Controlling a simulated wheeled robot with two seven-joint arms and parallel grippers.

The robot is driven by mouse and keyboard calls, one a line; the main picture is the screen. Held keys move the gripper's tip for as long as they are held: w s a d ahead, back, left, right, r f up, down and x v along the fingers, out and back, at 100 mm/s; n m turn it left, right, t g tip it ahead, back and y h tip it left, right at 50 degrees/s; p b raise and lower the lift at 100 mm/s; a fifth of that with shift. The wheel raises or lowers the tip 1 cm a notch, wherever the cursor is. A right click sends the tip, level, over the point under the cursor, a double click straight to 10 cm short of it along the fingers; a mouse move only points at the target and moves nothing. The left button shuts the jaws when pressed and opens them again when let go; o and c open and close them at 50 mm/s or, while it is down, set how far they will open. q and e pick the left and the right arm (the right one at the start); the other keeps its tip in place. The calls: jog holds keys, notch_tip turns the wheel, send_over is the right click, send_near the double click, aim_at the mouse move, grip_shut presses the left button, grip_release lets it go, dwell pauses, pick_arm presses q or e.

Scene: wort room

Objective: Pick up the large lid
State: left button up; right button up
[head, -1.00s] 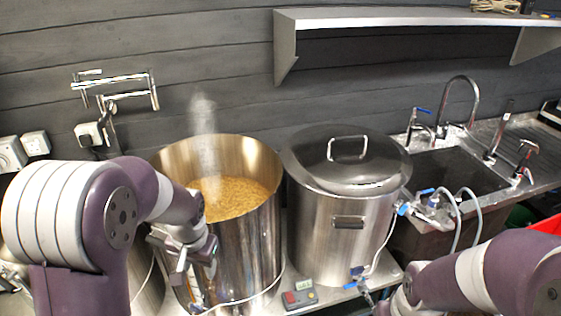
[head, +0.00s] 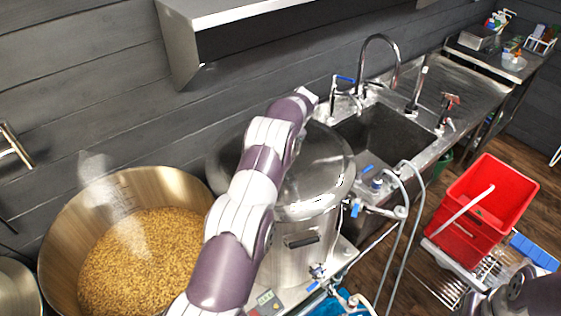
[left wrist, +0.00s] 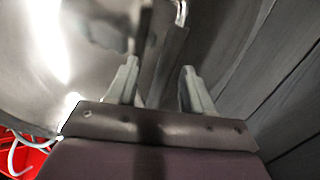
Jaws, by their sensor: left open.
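The large lid (head: 325,165) is a shiny domed metal disc on top of the steel pot (head: 285,262) in the head view. My left arm crosses in front of it and hides its left part and its handle. My left gripper is hidden behind the wrist in the head view. My right gripper is out of view.
An open kettle of grain (head: 140,265) steams at the left. The wall shelf (head: 205,55) hangs above and behind the pot. A sink with tall taps (head: 380,45) lies behind right. Hoses (head: 408,235) run right of the pot. A red crate (head: 490,200) is further right.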

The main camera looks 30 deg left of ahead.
pick_arm(q)
jog(key=shift+w+a+f, duration=0.25)
jog(key=shift+f, duration=0.25)
jog(key=shift+w+a+f, duration=0.2)
jog(key=shift+w+f, duration=0.05)
jog(key=shift+f, duration=0.25)
jog(key=shift+w+a+f, duration=0.15)
jog(key=shift+w+f, duration=0.05)
jog(key=shift+s+r, duration=0.25)
jog(key=shift+s, duration=0.05)
grip_shut()
jog(key=shift+w, duration=0.1)
jog(key=shift+w, duration=0.1)
jog(key=shift+r, duration=0.15)
